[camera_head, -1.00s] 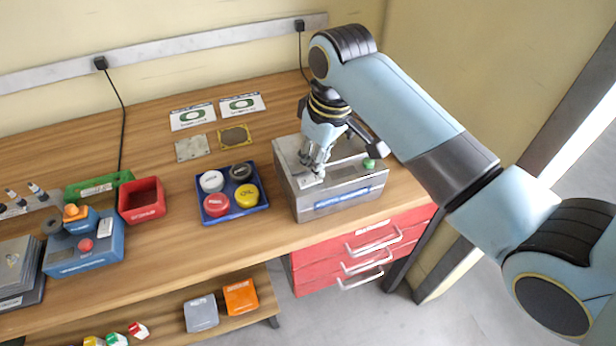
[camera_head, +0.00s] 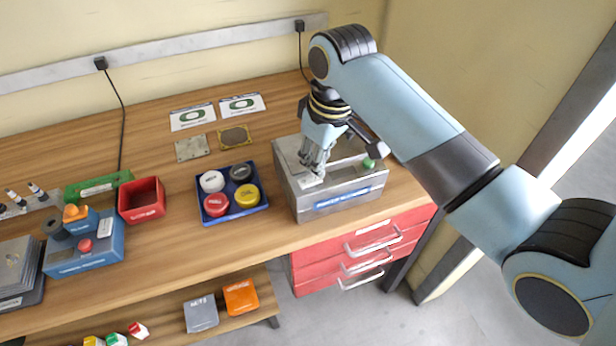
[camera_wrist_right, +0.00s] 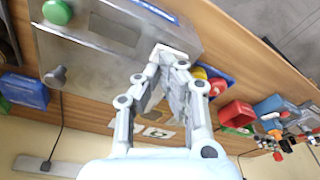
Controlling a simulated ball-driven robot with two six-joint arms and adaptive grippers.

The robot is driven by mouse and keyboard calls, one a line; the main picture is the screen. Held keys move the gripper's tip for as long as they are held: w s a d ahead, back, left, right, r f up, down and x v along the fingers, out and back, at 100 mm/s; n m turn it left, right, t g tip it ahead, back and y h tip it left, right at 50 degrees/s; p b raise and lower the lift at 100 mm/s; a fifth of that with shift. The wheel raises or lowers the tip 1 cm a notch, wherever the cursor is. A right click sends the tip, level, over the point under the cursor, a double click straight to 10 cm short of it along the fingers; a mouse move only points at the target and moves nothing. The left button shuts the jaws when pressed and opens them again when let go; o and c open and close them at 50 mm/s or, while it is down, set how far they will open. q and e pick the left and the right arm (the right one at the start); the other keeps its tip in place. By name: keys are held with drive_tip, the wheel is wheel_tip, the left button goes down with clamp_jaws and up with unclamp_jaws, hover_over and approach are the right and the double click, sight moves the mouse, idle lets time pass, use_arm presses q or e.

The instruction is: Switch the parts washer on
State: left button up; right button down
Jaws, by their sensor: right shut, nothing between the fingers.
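A grey metal box (camera_head: 352,206) with a blue label, which I take to be the parts washer, stands at the right end of the bench. It has an open recess and a green knob (camera_head: 369,164) on top; its label is too small to read. My right gripper (camera_head: 311,176) is shut and empty, pointing down at the box's left top edge. A small white piece (camera_head: 308,181) lies at the fingertips; I cannot tell whether they touch it. In the wrist view the box (camera_wrist_right: 75,50) lies left of the shut fingers. My left gripper is out of view.
A blue tray (camera_head: 232,214) with several round caps stands left of the box. Further left are a red bin (camera_head: 141,201) and a blue control box (camera_head: 84,258) with a red button. Red drawers (camera_head: 345,252) hang below. Bare bench lies in front of the tray.

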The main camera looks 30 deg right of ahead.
drive_tip(key=shift+f+b, duration=0.4)
drive_tip(key=shift+f, duration=0.7)
idle(0.4)
drive_tip(key=shift+r+p, duration=0.95)
drive_tip(key=shift+r, duration=2.6)
drive_tip(key=shift+s, duration=0.15)
